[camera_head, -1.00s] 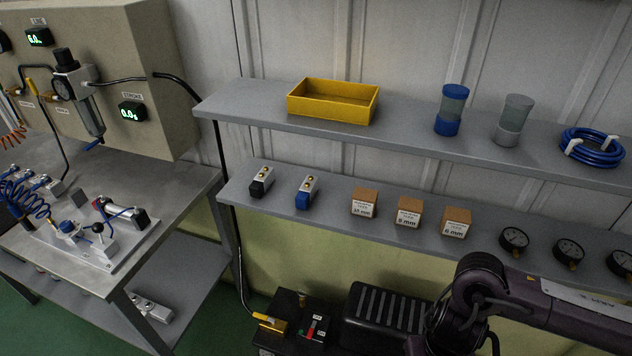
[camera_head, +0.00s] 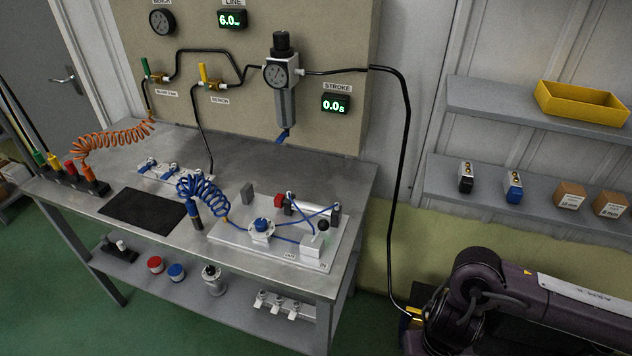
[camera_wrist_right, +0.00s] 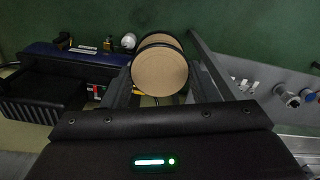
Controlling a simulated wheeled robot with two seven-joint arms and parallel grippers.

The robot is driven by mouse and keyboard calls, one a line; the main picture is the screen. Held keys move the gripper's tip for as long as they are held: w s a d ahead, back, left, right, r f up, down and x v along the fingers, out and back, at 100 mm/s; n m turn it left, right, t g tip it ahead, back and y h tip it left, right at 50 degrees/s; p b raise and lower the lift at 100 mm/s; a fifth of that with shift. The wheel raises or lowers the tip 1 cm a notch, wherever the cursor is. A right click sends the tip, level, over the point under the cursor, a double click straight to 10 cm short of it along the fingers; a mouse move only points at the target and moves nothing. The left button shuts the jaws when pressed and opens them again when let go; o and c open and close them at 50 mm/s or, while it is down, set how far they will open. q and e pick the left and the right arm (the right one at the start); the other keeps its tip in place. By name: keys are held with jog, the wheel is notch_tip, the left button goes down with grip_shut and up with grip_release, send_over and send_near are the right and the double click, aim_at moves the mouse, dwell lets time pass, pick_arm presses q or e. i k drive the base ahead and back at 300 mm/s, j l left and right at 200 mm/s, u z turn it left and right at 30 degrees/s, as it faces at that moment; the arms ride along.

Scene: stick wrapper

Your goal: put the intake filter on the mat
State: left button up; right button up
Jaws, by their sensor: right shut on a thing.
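The intake filter (camera_wrist_right: 160,71) shows in the right wrist view as a round piece with a tan face and dark rim. My right gripper (camera_wrist_right: 160,80) is shut on it, with one dark finger on each side. The held filter is clear of the bench, above the floor area. The mat, a flat black rectangle (camera_head: 143,214), lies bare on the front left of the metal bench in the head view. My right arm shows at the lower right of the head view, but its gripper does not. My left gripper is in neither view.
The bench (camera_head: 262,168) also carries a blue coiled hose (camera_head: 203,196), a white fixture plate (camera_head: 270,244) and a row of coloured nozzles (camera_head: 72,172). A lower shelf (camera_head: 190,289) holds small parts. A black compressor (camera_wrist_right: 40,98) shows in the wrist view.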

aim_at(144, 208)
jog(key=i+j, duration=0.1)
jog(key=j, duration=0.4)
jog(key=i+j, duration=0.1)
jog(key=j, duration=0.85)
jog(key=i+j, duration=0.15)
jog(key=j, duration=0.3)
jog(key=i+j, duration=0.1)
jog(key=j, duration=0.4)
jog(key=i+j, duration=0.1)
jog(key=j, duration=0.35)
